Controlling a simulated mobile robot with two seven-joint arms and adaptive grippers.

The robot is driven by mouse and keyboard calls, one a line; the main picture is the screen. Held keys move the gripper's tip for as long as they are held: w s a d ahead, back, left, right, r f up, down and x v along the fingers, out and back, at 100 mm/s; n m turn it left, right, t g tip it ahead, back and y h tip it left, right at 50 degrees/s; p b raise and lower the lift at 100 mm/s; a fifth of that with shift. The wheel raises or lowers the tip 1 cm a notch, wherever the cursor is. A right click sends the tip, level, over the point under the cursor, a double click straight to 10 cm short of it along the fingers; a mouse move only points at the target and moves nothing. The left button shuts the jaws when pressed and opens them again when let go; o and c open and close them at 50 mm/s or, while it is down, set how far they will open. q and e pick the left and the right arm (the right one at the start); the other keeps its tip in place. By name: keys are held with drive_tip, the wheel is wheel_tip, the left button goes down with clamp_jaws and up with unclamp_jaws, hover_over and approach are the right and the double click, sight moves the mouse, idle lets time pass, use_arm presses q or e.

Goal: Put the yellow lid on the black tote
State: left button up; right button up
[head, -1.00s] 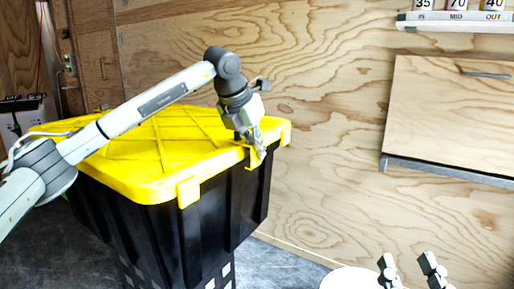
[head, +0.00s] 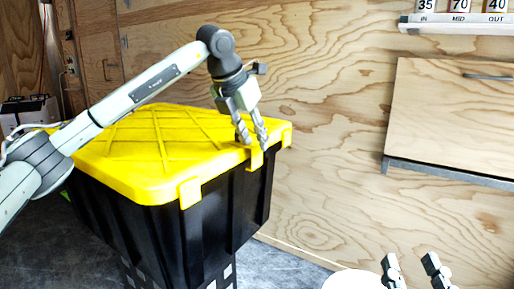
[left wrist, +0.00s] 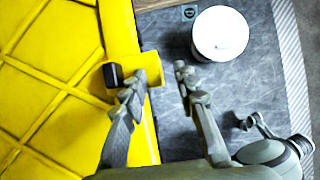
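The yellow lid (head: 150,135) lies over the top of the black tote (head: 215,225) and covers its opening; its visible front edges look level with the rim. My left gripper (head: 254,142) is at the lid's right corner, by a yellow clip tab (head: 256,157). In the left wrist view, its fingers (left wrist: 157,82) are apart with nothing held between them. One finger is against or just above the tab (left wrist: 127,63) on the lid (left wrist: 50,80); contact is unclear. My right gripper (head: 411,265) shows only its two separated fingertips at the bottom right, empty.
A white round container (head: 352,280) stands at the bottom edge; it also shows in the left wrist view (left wrist: 220,35). A plywood wall (head: 325,130) is behind the tote. A wooden cabinet (head: 450,115) and a shelf with number cards (head: 455,23) are at the right.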

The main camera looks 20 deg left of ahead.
use_arm(q)
drive_tip(key=shift+v, duration=1.9)
drive_tip(key=shift+s, duration=0.1)
